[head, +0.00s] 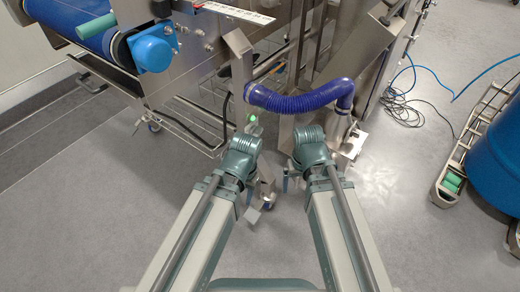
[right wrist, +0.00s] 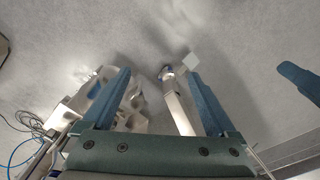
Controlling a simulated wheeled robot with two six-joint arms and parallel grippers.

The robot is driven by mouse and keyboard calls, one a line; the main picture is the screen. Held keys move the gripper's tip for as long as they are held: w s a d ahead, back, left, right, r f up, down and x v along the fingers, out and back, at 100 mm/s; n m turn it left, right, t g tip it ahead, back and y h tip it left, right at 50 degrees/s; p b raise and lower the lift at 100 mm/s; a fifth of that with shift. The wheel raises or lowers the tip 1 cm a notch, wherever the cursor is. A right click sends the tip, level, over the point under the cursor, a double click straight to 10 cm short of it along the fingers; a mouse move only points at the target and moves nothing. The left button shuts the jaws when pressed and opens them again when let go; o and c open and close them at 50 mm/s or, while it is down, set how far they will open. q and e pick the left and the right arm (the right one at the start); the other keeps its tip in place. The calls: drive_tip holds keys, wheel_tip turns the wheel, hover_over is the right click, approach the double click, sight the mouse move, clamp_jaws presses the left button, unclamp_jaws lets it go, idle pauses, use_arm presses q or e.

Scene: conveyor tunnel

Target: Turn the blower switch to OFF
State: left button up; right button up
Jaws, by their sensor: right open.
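I cannot make out a blower switch or its setting in either view. A small green light (head: 252,120) glows beside my left wrist, near the lower end of a blue ribbed hose (head: 300,101); I cannot tell what it sits on. My right gripper (head: 297,181) points down at the machine's near side, largely hidden under its wrist. In the right wrist view its two blue fingers (right wrist: 158,75) stand wide apart, with a slim metal leg (right wrist: 179,108) showing between them and nothing gripped. My left gripper (head: 250,190) is mostly hidden beneath its wrist; its jaws cannot be judged.
The steel conveyor machine (head: 200,60) with a blue motor (head: 153,50) stands ahead at left. Blue and black cables (head: 405,108) lie at right, near a blue drum (head: 500,150). Grey floor is open at left.

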wheel_tip(320, 180, down, 13)
drive_tip(key=w+m+y+b, duration=0.1)
drive_tip(key=w+m+b, duration=0.1)
drive_tip(key=b, duration=0.9)
drive_tip(key=m+t+y+b, duration=1)
drive_tip(key=m+y, duration=0.4)
drive_tip(key=m, duration=0.5)
approach(260, 134)
drive_tip(key=x, duration=1)
drive_tip(key=shift+w+f, duration=0.1)
drive_tip(key=shift+f, duration=0.05)
drive_tip(key=c, duration=1.4)
